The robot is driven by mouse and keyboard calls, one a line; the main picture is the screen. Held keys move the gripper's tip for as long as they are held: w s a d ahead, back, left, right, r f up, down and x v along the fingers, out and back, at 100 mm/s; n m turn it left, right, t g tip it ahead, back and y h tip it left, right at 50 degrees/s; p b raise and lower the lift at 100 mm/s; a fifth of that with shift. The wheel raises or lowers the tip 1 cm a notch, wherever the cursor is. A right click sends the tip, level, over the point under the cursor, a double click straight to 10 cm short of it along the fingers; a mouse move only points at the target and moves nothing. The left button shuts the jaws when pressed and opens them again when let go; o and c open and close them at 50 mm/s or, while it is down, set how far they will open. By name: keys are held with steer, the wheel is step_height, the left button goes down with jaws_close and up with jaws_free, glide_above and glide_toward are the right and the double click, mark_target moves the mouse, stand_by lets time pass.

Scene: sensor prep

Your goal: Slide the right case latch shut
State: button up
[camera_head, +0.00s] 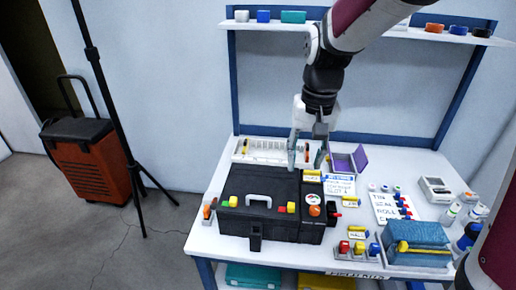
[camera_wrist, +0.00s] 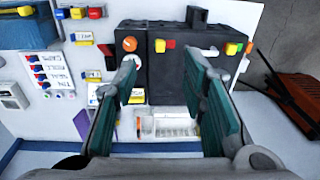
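A black case (camera_head: 262,185) with a grey handle (camera_head: 258,199) sits closed on the white table. A dark latch (camera_head: 255,240) hangs on its front, left of the middle; this shows at the top in the wrist view (camera_wrist: 197,15). I cannot make out a separate right latch or its state. My gripper (camera_head: 306,158) is open and empty, pointing down over the back right part of the case. In the wrist view my gripper (camera_wrist: 163,68) has its fingers wide apart, with the case between and beyond them.
A white rack (camera_head: 266,152) lies behind the case, and a purple open box (camera_head: 347,162) behind right. An orange knob (camera_head: 315,211) and small coloured blocks are at the case's front. A blue stack (camera_head: 416,242) and bottles stand right. A tripod (camera_head: 116,110) stands left.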

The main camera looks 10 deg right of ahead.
steer(key=b, duration=0.2)
glide_above(291, 206)
step_height(291, 206, down, 7)
steer(key=shift+g, duration=0.3)
step_height(291, 206, down, 14)
steer(key=b, duration=0.3)
steer(key=shift+r+b, duration=0.25)
steer(key=shift+b, duration=0.15)
jaws_close()
